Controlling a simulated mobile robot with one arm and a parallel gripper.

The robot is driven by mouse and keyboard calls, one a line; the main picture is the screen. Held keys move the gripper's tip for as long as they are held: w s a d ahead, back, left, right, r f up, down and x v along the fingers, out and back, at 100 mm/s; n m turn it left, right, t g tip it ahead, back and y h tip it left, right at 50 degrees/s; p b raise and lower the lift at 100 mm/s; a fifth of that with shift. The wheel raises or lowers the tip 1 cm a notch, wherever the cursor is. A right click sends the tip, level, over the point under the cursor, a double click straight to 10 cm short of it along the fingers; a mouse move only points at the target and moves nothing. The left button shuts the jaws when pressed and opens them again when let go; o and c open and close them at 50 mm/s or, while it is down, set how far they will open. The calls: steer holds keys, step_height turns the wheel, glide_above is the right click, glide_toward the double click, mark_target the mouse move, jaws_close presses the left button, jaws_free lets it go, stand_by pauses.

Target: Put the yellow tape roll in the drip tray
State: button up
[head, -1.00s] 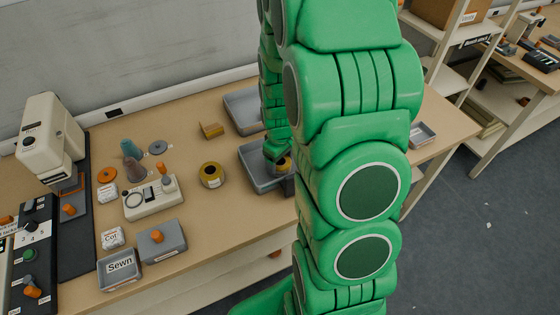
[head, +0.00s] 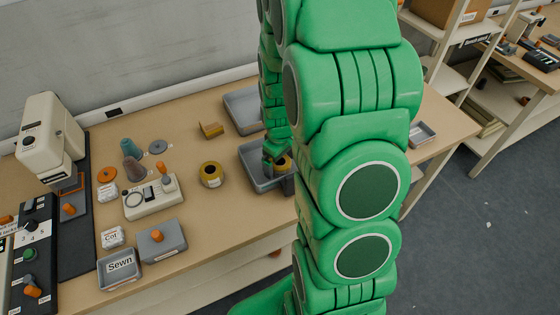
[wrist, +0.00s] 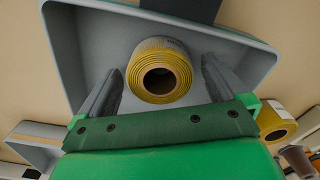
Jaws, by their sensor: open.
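A yellow roll (wrist: 158,72) with a dark hole stands inside a grey tray (wrist: 75,50) in the wrist view. My gripper (wrist: 161,66) is open, with one finger on each side of this roll and visible gaps between. In the head view, the same roll (head: 284,162) shows in the front grey tray (head: 250,153), partly hidden by my arm. Another yellow roll (head: 210,175) with a dark hole sits on the table left of that tray. It also shows at the right of the wrist view (wrist: 275,125).
A second grey tray (head: 240,104) lies behind the front one. A small yellow-brown block (head: 211,130) is left of it. Bare table lies in front of the loose roll.

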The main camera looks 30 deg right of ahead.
mark_target(280, 161)
step_height(280, 161, up, 12)
steer(key=s+a+r+m, duration=0.1)
steer(key=s+a+r, duration=0.2)
steer(key=s, duration=0.5)
steer(key=s+a+r+m+g, duration=0.1)
steer(key=s+a+r, duration=0.3)
steer(key=s, duration=0.5)
steer(key=s+a+r+m, duration=0.2)
steer(key=s+a+r, duration=0.2)
steer(key=s, duration=0.5)
step_height(280, 161, up, 2)
steer(key=shift+r+m+g, duration=0.1)
steer(key=shift+m+g, duration=0.2)
steer(key=shift+g, duration=0.1)
